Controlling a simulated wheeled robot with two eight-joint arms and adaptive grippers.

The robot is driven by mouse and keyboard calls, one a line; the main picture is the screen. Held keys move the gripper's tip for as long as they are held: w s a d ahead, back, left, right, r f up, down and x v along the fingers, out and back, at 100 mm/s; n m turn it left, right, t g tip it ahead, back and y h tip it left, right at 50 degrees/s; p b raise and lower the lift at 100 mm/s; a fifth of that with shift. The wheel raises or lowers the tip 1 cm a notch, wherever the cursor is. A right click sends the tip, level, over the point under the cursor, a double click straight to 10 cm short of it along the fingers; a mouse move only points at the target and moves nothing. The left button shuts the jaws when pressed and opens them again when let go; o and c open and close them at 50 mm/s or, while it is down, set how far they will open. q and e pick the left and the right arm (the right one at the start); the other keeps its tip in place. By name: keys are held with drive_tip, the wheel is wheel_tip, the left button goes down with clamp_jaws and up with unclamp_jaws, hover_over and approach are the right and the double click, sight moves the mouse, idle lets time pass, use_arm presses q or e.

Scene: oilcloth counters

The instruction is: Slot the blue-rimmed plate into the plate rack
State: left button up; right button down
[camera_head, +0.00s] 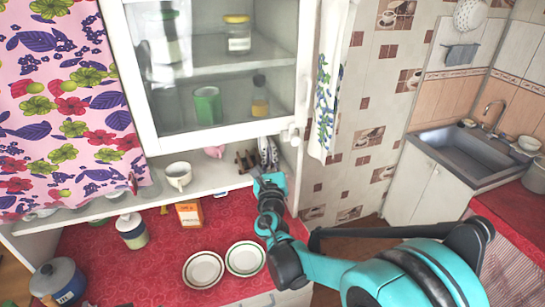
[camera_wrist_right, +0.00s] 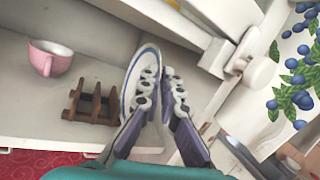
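The blue-rimmed plate (camera_wrist_right: 137,68) stands nearly edge-on in my right gripper (camera_wrist_right: 160,85). The fingers are closed together on its edge and hide part of it. In the head view the right gripper (camera_head: 268,158) is at the shelf under the glass cabinet, and the plate is hard to make out there. The small brown wooden plate rack (camera_wrist_right: 92,104) stands on the shelf just left of the plate, apart from it; it also shows in the head view (camera_head: 246,160). Its slots look empty. My left gripper is not in view.
A pink cup (camera_wrist_right: 50,58) stands left of the rack. A white cup (camera_head: 178,175) is further left on the shelf. The cabinet door (camera_head: 225,130) hangs above. Two plates (camera_head: 203,270) (camera_head: 245,258), an orange box (camera_head: 190,213) and a jar (camera_head: 132,232) are on the red counter.

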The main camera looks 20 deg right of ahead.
sight(265, 139)
drive_tip(key=shift+w+f+b, duration=0.2)
drive_tip(key=shift+w+b, duration=0.3)
drive_tip(key=shift+w, duration=2)
drive_tip(key=shift+f+b, duration=0.6)
drive_tip(key=shift+f, duration=0.05)
drive_tip(key=c, duration=1.6)
unclamp_jaws()
drive_tip(key=shift+c, duration=0.2)
drive_tip(key=shift+s, duration=0.1)
